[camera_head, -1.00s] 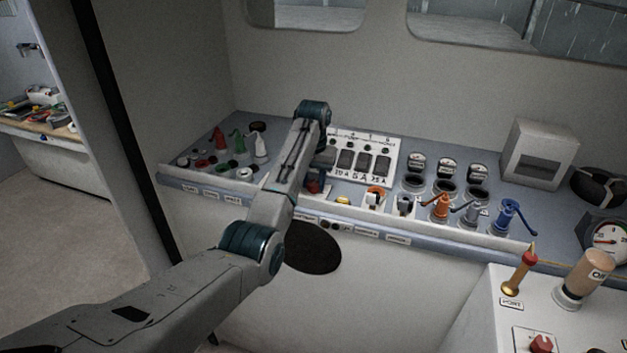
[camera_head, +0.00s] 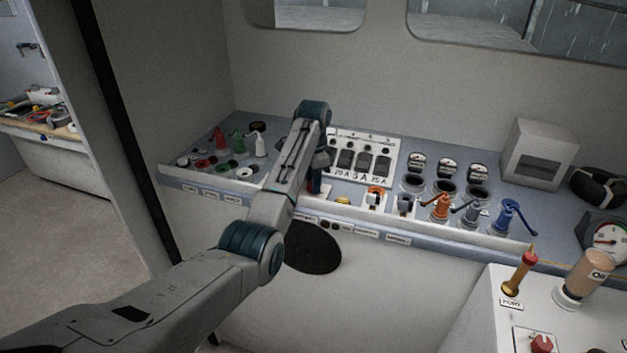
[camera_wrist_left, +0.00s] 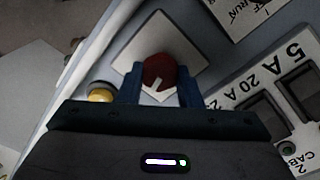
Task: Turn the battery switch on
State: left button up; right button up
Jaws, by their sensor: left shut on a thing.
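A round red knob (camera_wrist_left: 158,72) with a white pointer mark sits on a pale square plate (camera_wrist_left: 186,57) in the left wrist view; it appears to be the battery switch. My left gripper (camera_wrist_left: 160,84) is shut on this knob, with one dark blue finger on each side. In the head view my left gripper (camera_head: 316,184) is low at the console's front edge, and my wrist hides most of the knob there. My right gripper is not in view.
A white breaker panel (camera_head: 362,158) stands just right of my gripper. A yellow button (camera_head: 343,201) and several small levers, including a blue one (camera_head: 511,215), line the front edge. Another red knob (camera_head: 541,344) is at lower right.

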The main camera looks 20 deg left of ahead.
pick_arm(q)
jog(key=shift+m, duration=1.6)
jog(key=o, duration=1)
